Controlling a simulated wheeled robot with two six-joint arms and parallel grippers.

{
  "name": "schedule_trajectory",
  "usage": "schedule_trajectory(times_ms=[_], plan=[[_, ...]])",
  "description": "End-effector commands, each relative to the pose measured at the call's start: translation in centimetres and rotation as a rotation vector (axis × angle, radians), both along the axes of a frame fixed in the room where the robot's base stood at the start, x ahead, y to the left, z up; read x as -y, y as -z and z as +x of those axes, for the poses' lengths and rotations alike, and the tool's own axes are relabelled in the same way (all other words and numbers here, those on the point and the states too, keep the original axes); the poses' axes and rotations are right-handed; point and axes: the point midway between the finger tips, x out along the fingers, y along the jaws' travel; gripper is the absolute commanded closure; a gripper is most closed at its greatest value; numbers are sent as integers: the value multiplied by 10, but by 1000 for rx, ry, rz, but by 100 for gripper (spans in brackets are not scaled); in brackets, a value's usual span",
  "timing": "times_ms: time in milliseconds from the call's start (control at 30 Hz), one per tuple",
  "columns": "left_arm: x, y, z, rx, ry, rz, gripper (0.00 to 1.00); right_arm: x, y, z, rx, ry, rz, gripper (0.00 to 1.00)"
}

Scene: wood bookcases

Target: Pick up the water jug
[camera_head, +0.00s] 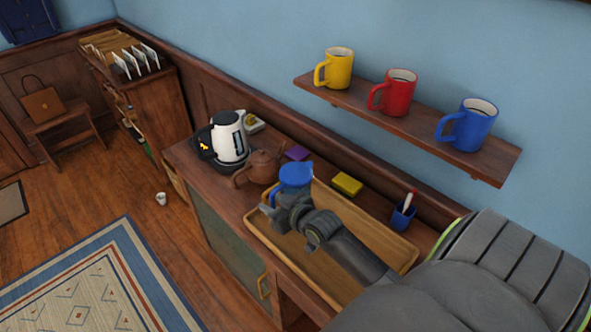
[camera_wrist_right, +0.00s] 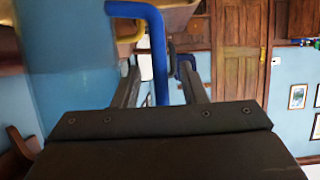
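The blue water jug (camera_head: 296,175) stands at the left end of the wooden tray, its lower part hidden by my right gripper. My right gripper (camera_head: 272,205) is right at the jug in the head view. In the right wrist view, a blue handle (camera_wrist_right: 158,55) runs between the two fingers of the right gripper (camera_wrist_right: 158,68). The fingers are apart, with a gap showing on both sides of the handle. My left gripper is not in view.
A brown teapot (camera_head: 258,166) and a black-and-white kettle (camera_head: 228,138) stand left of the jug. A shelf (camera_head: 425,123) with three mugs hangs above.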

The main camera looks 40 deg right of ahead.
Motion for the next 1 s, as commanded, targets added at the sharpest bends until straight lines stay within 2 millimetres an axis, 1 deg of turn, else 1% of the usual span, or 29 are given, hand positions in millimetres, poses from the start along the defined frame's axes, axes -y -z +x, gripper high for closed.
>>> schedule_trajectory(times_ms=[33,300,333,600,633,1000], plan=[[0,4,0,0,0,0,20,0,3,3,1,0,0,62],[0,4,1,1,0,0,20,0,2,5,0,0,0,62],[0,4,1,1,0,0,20,0,2,5,0,0,0,63],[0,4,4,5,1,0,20,0,2,5,0,0,0,98],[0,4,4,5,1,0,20,0,2,5,0,0,0,100],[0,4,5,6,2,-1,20,0,2,5,0,0,0,100]])
